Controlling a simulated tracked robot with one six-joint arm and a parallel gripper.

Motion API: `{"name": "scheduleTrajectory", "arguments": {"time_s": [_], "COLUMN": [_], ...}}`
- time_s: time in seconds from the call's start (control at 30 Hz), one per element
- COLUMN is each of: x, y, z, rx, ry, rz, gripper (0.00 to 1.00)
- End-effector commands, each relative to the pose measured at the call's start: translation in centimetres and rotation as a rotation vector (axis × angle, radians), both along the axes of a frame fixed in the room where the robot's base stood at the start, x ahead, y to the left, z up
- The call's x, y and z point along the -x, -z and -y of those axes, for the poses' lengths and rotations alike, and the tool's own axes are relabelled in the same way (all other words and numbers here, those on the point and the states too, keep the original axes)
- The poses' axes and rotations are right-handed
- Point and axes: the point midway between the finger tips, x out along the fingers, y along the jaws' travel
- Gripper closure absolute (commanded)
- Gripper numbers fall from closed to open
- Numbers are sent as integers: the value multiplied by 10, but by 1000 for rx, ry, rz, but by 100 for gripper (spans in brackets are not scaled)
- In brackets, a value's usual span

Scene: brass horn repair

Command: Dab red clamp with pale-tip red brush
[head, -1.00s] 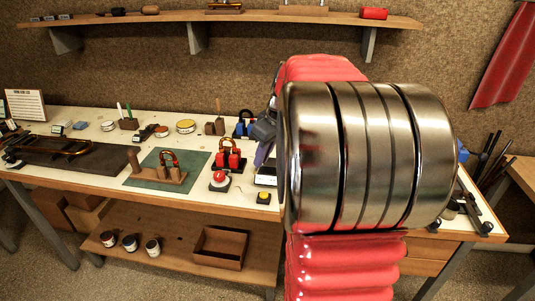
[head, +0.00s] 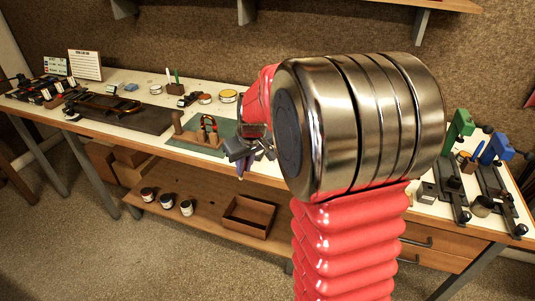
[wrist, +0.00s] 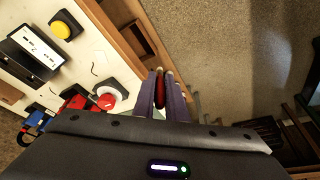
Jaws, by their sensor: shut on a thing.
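My gripper (wrist: 160,98) is shut on a slim red thing, the red brush (wrist: 159,92). It lies between the two purple fingers, with a small pale end showing near the fingertips. In the head view my gripper (head: 243,160) hangs in front of the bench edge, and the brush cannot be made out there. A red piece (wrist: 75,102), possibly the red clamp, shows partly behind the gripper body at lower left in the wrist view, apart from the brush. In the head view my arm hides that part of the bench.
A red button (wrist: 106,97) and a yellow button (wrist: 62,29) sit on the bench top. Green (head: 460,126) and blue (head: 497,147) clamps stand at the bench's right end. A wooden stand (head: 198,137) is left of my gripper. Floor lies open before the bench.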

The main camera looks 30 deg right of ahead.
Motion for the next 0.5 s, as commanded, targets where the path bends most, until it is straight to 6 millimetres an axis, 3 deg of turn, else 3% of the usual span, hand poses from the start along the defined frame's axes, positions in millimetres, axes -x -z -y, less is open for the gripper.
{"name": "scheduleTrajectory", "arguments": {"time_s": [0.03,0.3,0.5], "x": [-5,-19,-21], "y": [9,45,62], "z": [-18,-97,-137], "rx": [1,2,-1], "ry": [-5,10,15], "rz": [-2,-1,6], "gripper": [100,100,100]}}
